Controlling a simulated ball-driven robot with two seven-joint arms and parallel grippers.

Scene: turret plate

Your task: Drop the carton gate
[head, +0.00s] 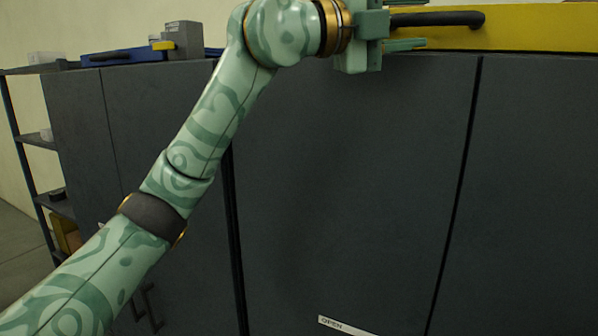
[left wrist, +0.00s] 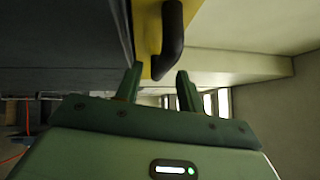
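A yellow panel (head: 540,28), which looks like the gate, runs along the top right of the head view. A black bar handle (head: 437,18) is fixed to its face. My left gripper (head: 415,44) is at the handle's left end, slightly below it. In the left wrist view my left gripper (left wrist: 158,82) has its two fingers spread apart, with nothing between them. The handle (left wrist: 173,38) and the yellow panel (left wrist: 147,28) lie just beyond the fingertips. Contact with the handle cannot be told. My right gripper is not in view.
Dark grey cabinet doors (head: 350,180) fill the front below the yellow panel, with an OPEN label (head: 345,326) low down. A blue case (head: 125,57) and a grey box (head: 184,38) sit on top at the left. A shelf rack (head: 40,140) stands at far left.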

